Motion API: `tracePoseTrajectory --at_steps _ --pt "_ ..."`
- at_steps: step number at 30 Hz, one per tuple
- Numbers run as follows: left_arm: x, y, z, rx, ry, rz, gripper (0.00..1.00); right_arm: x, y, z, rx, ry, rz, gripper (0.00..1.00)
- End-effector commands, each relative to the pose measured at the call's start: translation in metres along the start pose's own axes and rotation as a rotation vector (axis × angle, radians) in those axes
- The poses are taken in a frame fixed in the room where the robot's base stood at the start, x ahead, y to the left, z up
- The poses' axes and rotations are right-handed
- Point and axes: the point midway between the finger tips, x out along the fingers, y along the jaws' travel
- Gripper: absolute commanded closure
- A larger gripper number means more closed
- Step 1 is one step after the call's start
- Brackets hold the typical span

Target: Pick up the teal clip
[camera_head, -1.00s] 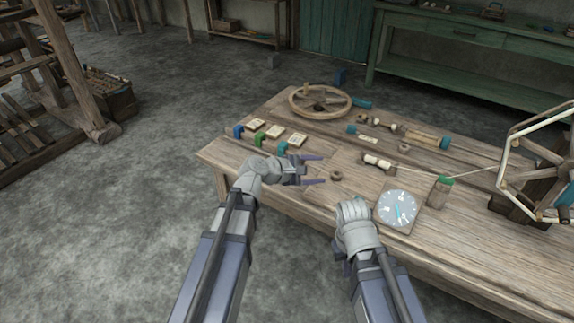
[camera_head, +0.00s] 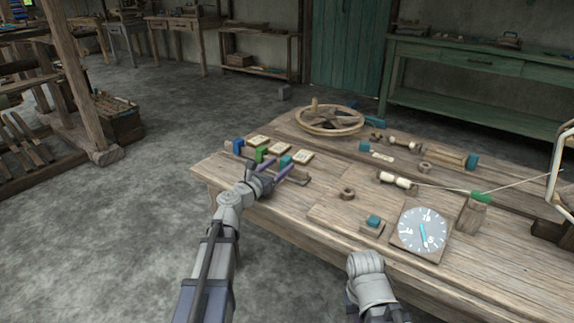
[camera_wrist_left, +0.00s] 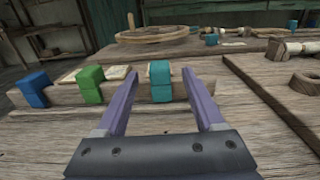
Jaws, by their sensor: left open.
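The teal clip (camera_head: 286,161) is the rightmost of three clips on a wooden rail at the table's left end; it also shows in the left wrist view (camera_wrist_left: 160,82). My left gripper (camera_head: 279,170) is open and points at it. In the left wrist view the clip appears between the two purple fingers, with a finger on each side and space beside both. I cannot tell whether the fingertips reach around it. My right arm's grey wrist (camera_head: 366,275) is at the table's front edge, and its fingers are hidden.
A blue clip (camera_wrist_left: 34,89) and a green clip (camera_wrist_left: 90,85) sit left of the teal one, with pale cards (camera_head: 258,141) behind. A wooden wheel (camera_head: 330,121) lies beyond. A dial (camera_head: 422,230), a small teal-topped block (camera_head: 373,223) and spools (camera_head: 397,180) are to the right.

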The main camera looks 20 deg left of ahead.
Motion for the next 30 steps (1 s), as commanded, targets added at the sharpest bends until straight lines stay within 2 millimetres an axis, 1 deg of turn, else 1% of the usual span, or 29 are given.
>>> tracePoseTrajectory --at_steps 1,4,11,14,21,24,29,30 --pt "0.008 0.001 0.0 0.001 0.0 -0.001 0.3 0.0 0.0 0.0 0.0 0.0 0.0 1.0" --pt "0.018 0.001 0.0 0.001 0.0 -0.001 0.3 0.0 0.0 0.0 0.0 0.0 0.0 1.0" --pt "0.024 0.0 0.001 0.002 0.001 -0.001 0.3 -0.001 0.0 0.0 0.0 0.0 0.0 1.0" --pt "0.035 0.001 0.002 0.002 0.001 -0.003 0.3 -0.002 0.0 0.0 0.0 0.0 0.0 1.0" --pt "0.069 0.001 0.003 0.002 0.001 -0.003 0.3 -0.003 0.0 0.0 0.0 0.0 0.0 1.0" --pt "0.073 0.001 0.003 0.003 0.001 -0.001 0.3 -0.003 0.0 0.0 0.0 0.0 0.0 1.0" --pt "0.072 0.0 0.003 0.003 0.001 -0.001 0.3 -0.003 0.0 0.0 0.0 0.0 0.0 1.0" --pt "0.072 0.0 0.003 0.003 0.001 -0.001 0.33 -0.003 0.0 0.0 0.0 0.0 0.0 1.0"
